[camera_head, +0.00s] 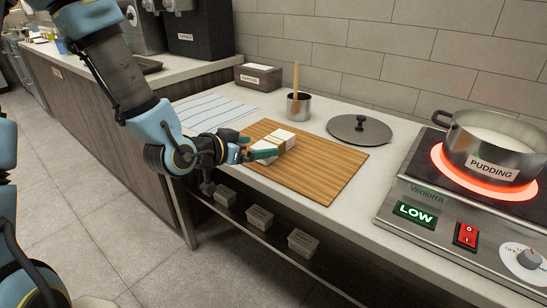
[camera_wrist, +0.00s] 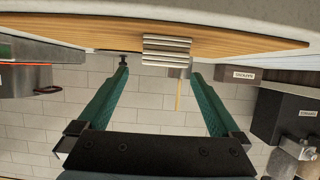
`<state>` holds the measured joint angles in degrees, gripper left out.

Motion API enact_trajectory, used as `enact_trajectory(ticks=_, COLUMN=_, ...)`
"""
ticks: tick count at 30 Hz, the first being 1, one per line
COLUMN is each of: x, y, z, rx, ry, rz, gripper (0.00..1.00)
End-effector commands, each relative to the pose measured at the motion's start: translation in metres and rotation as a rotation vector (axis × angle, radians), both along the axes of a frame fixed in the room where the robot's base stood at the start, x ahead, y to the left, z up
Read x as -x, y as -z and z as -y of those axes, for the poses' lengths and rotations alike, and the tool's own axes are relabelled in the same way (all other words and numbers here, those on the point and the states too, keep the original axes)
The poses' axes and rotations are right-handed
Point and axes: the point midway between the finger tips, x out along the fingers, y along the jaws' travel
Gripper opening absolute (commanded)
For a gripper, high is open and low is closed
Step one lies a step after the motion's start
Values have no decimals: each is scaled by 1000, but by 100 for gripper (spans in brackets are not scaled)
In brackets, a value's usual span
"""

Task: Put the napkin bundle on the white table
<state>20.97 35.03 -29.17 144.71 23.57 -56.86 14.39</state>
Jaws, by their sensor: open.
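A white layered block (camera_head: 282,139), which looks like the napkin bundle, rests on the wooden board (camera_head: 330,172). In the wrist view, which is upside down, the bundle (camera_wrist: 167,50) shows as a layered stack at the board (camera_wrist: 75,47). My gripper (camera_head: 260,147) is open, low over the board's left part, with its fingers pointing at the bundle. In the wrist view the gripper (camera_wrist: 158,72) has a finger to each side of the bundle. I cannot tell whether either finger touches it. No separate white table stands out; the board lies on a pale counter (camera_head: 335,215).
A napkin box (camera_head: 258,77), a metal pot with a wooden stick (camera_head: 298,105) and a dark lid (camera_head: 360,129) stand behind the board. A striped cloth (camera_head: 215,111) lies left. A burner glows red under the pudding pot (camera_head: 490,148) at right. Small boxes (camera_head: 260,217) sit on a lower shelf.

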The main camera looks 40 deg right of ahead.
Motion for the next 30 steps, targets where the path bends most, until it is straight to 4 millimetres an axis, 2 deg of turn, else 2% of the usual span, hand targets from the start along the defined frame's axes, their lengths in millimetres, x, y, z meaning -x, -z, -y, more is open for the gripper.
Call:
enact_trajectory(ticks=1, x=0, y=6, z=1, rx=2, ry=-1, rz=3, gripper=100)
enact_trajectory(ticks=4, x=0, y=6, z=3, rx=0, ry=0, rz=5, gripper=100)
enact_trajectory(ticks=9, x=-4, y=9, z=22, rx=-2, ry=0, rz=-1, gripper=100)
enact_trajectory(ticks=16, x=-9, y=14, z=35, rx=-3, ry=0, rz=-1, gripper=100)
enact_trajectory(ticks=24, x=-22, y=27, z=68, rx=-2, ry=0, rz=-1, gripper=100)
enact_trajectory(ticks=30, x=-25, y=31, z=74, rx=-2, ry=-1, rz=1, gripper=100)
